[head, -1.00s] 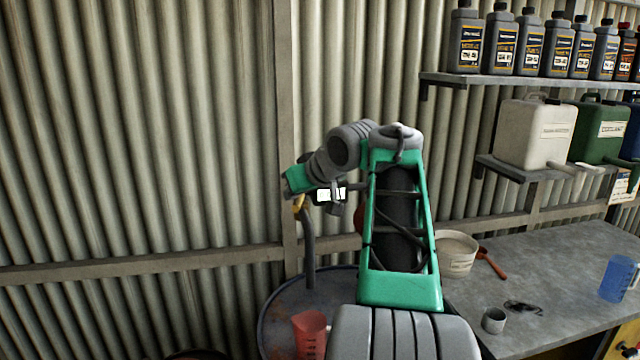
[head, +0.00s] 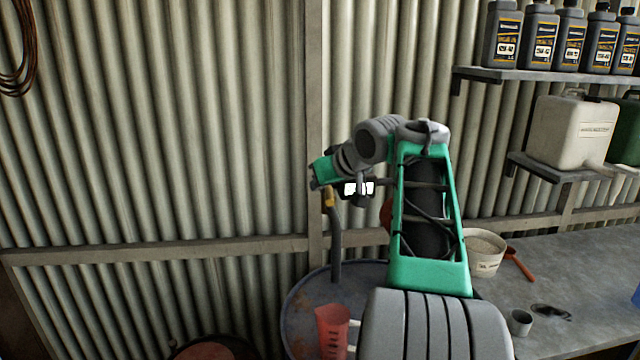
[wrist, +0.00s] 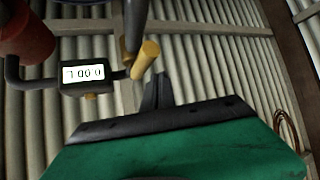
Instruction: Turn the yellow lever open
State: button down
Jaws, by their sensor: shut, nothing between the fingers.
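The yellow lever (wrist: 146,58) shows in the wrist view as a short yellow bar beside a dark upright pipe. In the head view it is a small yellow piece (head: 328,197) at the top of the grey pipe, just below the end of my arm. My gripper (wrist: 160,82) is shut and empty. A meter (wrist: 82,73) with a lit display sits left of the lever and shows upside-down digits.
The pipe rises from a blue-rimmed drum (head: 300,300) with a red jug (head: 332,330) on it. A workbench (head: 570,270) at right holds a white tub (head: 484,252) and a grey cup (head: 521,322). A corrugated wall (head: 200,130) stands behind. Shelves with bottles hang at upper right.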

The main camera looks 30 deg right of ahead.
notch_tip(320, 180, up, 3)
jog(key=w+a+p, duration=0.1)
jog(key=w+a, duration=0.1)
jog(key=a, duration=0.1)
jog(key=s+d+r+p, duration=0.2)
jog(key=s+d+r, duration=0.2)
jog(key=d, duration=0.3)
jog(key=shift+s+r, duration=0.35)
jog(key=shift+r, duration=0.25)
